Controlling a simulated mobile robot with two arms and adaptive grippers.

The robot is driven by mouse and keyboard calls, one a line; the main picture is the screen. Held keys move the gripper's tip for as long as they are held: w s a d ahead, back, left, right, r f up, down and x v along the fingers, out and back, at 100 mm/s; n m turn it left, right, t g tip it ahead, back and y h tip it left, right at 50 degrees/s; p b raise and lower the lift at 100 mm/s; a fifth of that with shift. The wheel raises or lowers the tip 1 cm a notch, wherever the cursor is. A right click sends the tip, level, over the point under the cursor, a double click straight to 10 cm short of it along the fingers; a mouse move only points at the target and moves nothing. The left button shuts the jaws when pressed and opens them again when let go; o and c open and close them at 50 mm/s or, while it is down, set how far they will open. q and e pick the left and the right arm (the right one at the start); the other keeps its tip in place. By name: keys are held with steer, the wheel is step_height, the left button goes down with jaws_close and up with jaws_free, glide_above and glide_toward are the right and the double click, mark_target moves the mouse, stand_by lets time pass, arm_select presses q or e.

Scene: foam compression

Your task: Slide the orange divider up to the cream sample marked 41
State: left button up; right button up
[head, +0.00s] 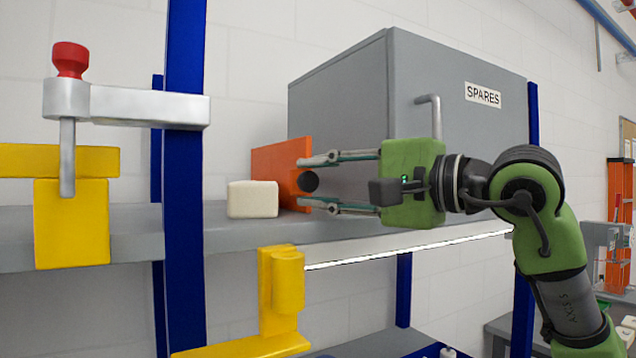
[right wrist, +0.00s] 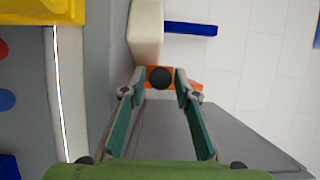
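The orange divider (head: 280,160) stands upright on the grey shelf. It also shows in the right wrist view (right wrist: 190,84). A dark round knob (head: 308,181) is on its right face. The cream sample (head: 252,199) is a pale block just left of the divider; it also shows in the right wrist view (right wrist: 147,30). I cannot tell whether they touch. No number shows on the sample. My right gripper (head: 302,182) is open at the divider's right face, with its fingertips (right wrist: 160,76) on either side of the knob and small gaps to it. My left gripper is not in view.
A grey box labelled SPARES (head: 455,125) stands on the shelf (head: 225,232) behind my right gripper. A blue post (head: 185,200) stands left of the sample. A clamp with a red knob (head: 70,60) and yellow brackets (head: 280,290) are at the left and front.

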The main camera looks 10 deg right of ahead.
steer(key=v, duration=1.2)
